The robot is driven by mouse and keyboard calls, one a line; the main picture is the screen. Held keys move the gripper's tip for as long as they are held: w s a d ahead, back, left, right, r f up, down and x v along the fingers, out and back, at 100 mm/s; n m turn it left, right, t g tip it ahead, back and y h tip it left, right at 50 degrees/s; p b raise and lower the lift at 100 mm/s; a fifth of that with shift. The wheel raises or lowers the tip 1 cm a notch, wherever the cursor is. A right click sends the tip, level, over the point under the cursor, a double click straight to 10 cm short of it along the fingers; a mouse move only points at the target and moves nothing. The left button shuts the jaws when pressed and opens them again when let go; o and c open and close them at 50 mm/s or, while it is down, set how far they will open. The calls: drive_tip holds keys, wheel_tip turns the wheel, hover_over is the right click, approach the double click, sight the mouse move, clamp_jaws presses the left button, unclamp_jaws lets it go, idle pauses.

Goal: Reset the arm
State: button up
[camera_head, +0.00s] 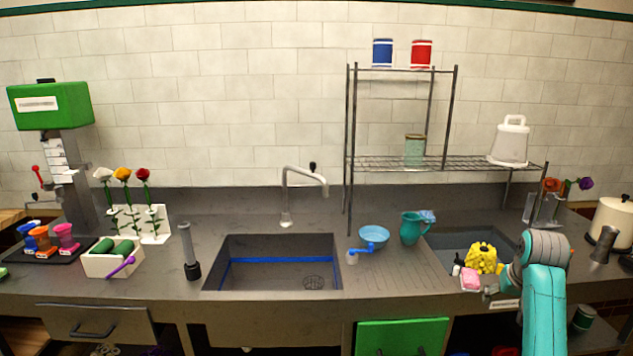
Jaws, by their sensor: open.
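My arm, teal with grey joints, reaches up from the lower right over the counter's front edge in the head view. My gripper (491,291) is small in the picture and sits at the counter's front edge, left of my forearm. It is open, and I see nothing held in it. A pink sponge (470,279) lies just left of it. A yellow bumpy thing (482,258) is behind it, at the right sink. My wrist partly hides the area to its right.
The large sink (270,285) is empty in the middle. A blue bowl (374,236) and a teal pitcher (411,229) stand between the sinks. A wire rack (440,163) rises behind. Flowers (123,174) and a white box (112,262) are at left.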

drive_tip(key=s+a+f+n+t, duration=0.1)
drive_tip(key=s+a+f, duration=0.35)
drive_tip(key=f, duration=0.55)
drive_tip(key=s+a+f+t, duration=0.1)
drive_tip(key=s+a+f, duration=0.3)
drive_tip(key=f, duration=0.6)
drive_tip(key=s+a+f+t, duration=0.1)
drive_tip(key=s+a+f, duration=0.4)
drive_tip(key=s, duration=0.2)
drive_tip(key=s+a+f+t, duration=0.2)
drive_tip(key=s+a+f, duration=0.3)
drive_tip(key=s, duration=0.2)
drive_tip(key=s+a+n+t, duration=0.1)
drive_tip(key=s+a, duration=0.3)
drive_tip(key=s, duration=0.7)
drive_tip(key=s+a+r+n+t, duration=0.1)
drive_tip(key=s+a+r+t, duration=0.1)
drive_tip(key=s+r, duration=0.7)
drive_tip(key=s+a+r+n+t+y, duration=0.1)
drive_tip(key=s+a+r+t, duration=0.1)
drive_tip(key=s+r, duration=0.8)
drive_tip(key=s+a, duration=0.1)
drive_tip(key=s, duration=0.4)
drive_tip(key=shift+y, duration=0.3)
drive_tip(key=shift+s, duration=0.1)
